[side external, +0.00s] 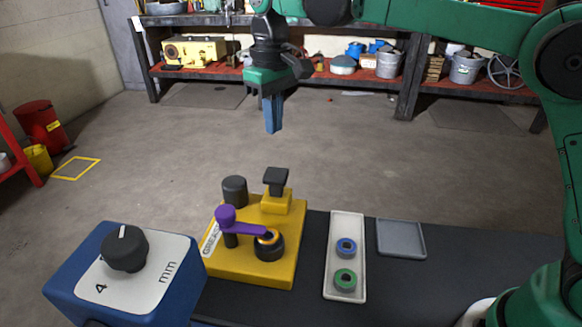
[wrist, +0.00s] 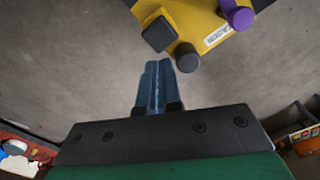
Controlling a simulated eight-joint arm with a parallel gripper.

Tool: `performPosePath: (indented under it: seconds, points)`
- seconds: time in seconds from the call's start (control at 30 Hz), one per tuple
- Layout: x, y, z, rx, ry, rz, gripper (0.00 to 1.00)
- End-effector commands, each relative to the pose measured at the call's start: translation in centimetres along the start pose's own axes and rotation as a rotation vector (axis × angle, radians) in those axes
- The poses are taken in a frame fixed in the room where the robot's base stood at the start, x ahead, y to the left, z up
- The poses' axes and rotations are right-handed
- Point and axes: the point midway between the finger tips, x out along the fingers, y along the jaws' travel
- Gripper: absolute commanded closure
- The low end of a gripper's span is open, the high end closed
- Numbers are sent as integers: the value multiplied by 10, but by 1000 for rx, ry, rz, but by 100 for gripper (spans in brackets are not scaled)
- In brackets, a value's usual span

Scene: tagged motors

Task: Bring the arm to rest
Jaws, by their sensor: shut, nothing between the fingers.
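My gripper (side external: 273,128) hangs in the air above and behind the yellow fixture in the side external view, fingers pointing down. Its blue fingers are together with nothing between them, and they also show shut in the wrist view (wrist: 154,68). My green arm reaches in from the right side. The yellow fixture (side external: 283,275) stands on the dark bench and carries a purple lever (side external: 245,229), a black post (side external: 235,190) and a black square knob (side external: 276,180). The fixture also shows at the top of the wrist view (wrist: 190,17), apart from the fingers.
A blue box with a dial (side external: 125,250) stands front left. A white tray (side external: 347,216) holds a blue ring (side external: 346,248) and a green ring (side external: 345,279). An empty grey tray (side external: 401,239) lies to its right. Shelves (side external: 280,80) stand far behind; the floor between is clear.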

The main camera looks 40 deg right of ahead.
Motion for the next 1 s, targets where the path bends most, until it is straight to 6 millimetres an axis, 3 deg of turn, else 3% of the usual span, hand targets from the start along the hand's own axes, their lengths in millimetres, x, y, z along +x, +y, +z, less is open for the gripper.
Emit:
performPosePath:
  seconds: [0.23,0.47,0.8,1.0]
  points:
    - [-7,9,13,26,55,2,100]
    - [-12,31,63,107,246,18,100]
    - [28,49,143,220,526,62,100]
    - [48,52,162,251,607,79,100]
